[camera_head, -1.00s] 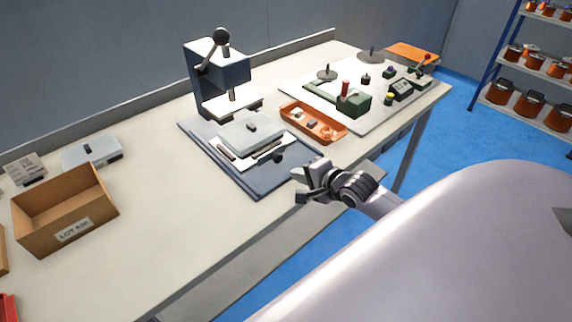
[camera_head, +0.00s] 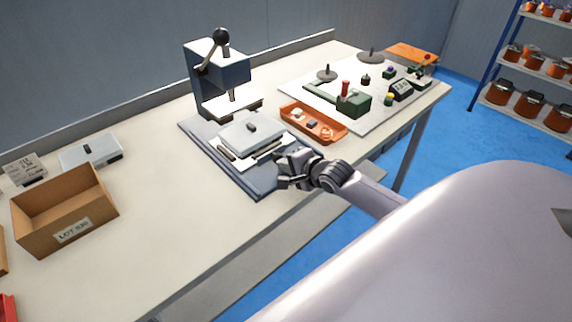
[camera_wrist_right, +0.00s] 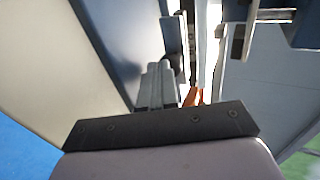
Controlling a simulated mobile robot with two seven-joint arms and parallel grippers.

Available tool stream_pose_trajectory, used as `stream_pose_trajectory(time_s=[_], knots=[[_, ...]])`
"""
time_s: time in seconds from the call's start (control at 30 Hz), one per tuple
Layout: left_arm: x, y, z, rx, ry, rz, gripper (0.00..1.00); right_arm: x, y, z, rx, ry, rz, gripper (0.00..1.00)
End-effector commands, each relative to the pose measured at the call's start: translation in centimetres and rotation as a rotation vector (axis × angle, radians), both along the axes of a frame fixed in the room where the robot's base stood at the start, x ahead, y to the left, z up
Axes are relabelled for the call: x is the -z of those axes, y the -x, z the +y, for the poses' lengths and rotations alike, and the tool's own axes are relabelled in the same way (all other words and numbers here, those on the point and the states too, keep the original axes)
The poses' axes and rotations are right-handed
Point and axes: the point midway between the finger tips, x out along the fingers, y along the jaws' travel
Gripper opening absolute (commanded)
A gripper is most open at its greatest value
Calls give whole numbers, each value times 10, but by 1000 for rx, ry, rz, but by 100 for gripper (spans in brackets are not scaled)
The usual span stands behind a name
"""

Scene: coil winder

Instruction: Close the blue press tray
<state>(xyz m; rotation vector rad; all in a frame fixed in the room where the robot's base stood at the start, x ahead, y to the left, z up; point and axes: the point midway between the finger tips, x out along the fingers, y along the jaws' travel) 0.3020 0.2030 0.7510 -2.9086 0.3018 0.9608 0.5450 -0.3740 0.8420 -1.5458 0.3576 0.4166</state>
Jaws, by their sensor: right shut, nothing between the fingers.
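The blue press (camera_head: 230,70) stands at the back of the table, its lever raised. Its tray (camera_head: 222,164) is out in front of the column, over the blue base (camera_head: 250,184), and carries a grey block with a small dark handle on top. My right gripper (camera_head: 280,168) is shut and empty at the tray's front edge, where it hides the tray's black knob. In the right wrist view the shut fingers (camera_wrist_right: 158,82) point at the tray front, close to a dark round part; I cannot tell whether they touch it. My left gripper is not in view.
An orange parts tray (camera_head: 313,124) lies just right of the press. A cardboard box (camera_head: 66,212) and a grey lidded case (camera_head: 90,150) stand at the left. A green fixture (camera_head: 352,102) is on the white board behind. The table's front middle is clear.

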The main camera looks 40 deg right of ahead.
Motion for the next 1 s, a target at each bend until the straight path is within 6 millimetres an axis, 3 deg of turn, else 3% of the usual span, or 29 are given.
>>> stream_pose_trajectory(time_s=[0.17, 0.6, 1.0], knots=[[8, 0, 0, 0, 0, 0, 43, 2, -15, -1, 4, -1, -2, 0], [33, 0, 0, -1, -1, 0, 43, 2, -82, 1, 5, -3, -2, 0], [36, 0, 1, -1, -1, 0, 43, -2, -97, 4, 0, -1, -5, 0]])
